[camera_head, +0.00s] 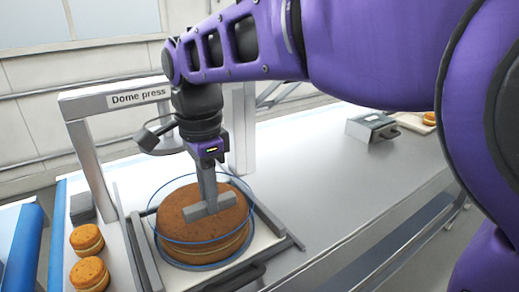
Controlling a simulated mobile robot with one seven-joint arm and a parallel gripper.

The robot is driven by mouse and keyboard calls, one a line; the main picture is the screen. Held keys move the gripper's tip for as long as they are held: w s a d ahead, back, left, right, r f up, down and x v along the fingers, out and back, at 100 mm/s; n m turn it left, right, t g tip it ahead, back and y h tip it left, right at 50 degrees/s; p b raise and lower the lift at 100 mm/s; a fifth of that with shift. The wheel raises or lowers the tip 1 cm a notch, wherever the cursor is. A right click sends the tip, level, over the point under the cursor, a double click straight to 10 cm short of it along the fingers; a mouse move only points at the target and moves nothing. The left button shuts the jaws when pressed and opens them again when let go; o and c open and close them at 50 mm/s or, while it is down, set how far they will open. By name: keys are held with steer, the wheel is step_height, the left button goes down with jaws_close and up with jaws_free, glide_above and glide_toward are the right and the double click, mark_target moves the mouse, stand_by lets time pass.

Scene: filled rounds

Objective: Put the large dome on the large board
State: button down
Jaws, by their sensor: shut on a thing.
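The large dome (150,212) is clear with a thin blue rim, which shows as a ring around the upper part of a big round filled cake (180,215). My gripper (210,208) is above the cake's middle, pointing down and shut on the dome; the grip point itself is hard to make out. The rim appears level and higher than the cake's base. The large board (197,267) seems to be the bluish disc whose front edge shows under the cake. The cake hides most of it.
A grey frame labelled "Dome press" (138,97) stands around my wrist. A dark-railed tray (265,243) lies under the cake. Two small filled rounds (87,240) sit at left, near a blue roller (22,245). A grey box (372,128) stands farther right; the bench between is clear.

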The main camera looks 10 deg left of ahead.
steer(key=shift+c, duration=0.9)
jaws_free()
step_height(320, 180, up, 4)
steer(key=p, duration=0.4)
steer(key=shift+r, duration=0.25)
steer(key=shift+r+p, duration=0.35)
steer(key=shift+r, duration=0.85)
